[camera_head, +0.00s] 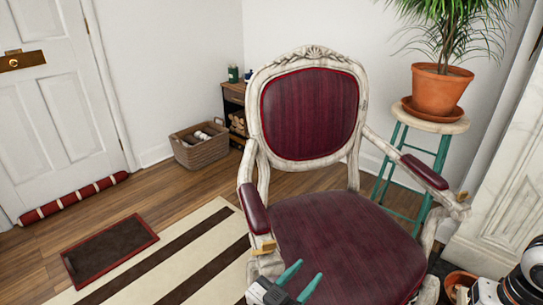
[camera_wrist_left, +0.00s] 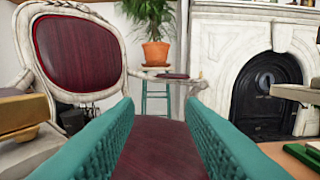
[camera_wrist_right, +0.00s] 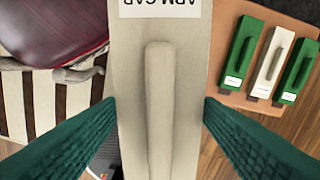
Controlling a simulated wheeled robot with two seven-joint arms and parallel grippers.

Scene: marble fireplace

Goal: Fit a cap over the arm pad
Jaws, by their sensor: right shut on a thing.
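The chair (camera_head: 335,230) has a dark red seat and two arms with dark red pads. One arm pad (camera_head: 253,208) is on the picture's left, the other (camera_head: 425,172) on the right; both look uncovered. My left gripper (camera_head: 296,282) is open and empty at the seat's front; its spread teal fingers show in the left wrist view (camera_wrist_left: 158,125). My right gripper (camera_wrist_right: 158,105) is shut on a long beige cap (camera_wrist_right: 135,70). The cap has a raised ridge and an upside-down "ARM CAP" label. The head view does not clearly show the right gripper.
Green and white handled pieces (camera_wrist_right: 265,65) lie on a tan surface (camera_wrist_right: 236,99) beside the held cap. A potted plant (camera_head: 438,90) stands on a stool behind the chair's right arm. A basket (camera_head: 200,148) and striped rug (camera_head: 160,275) are on the left floor.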

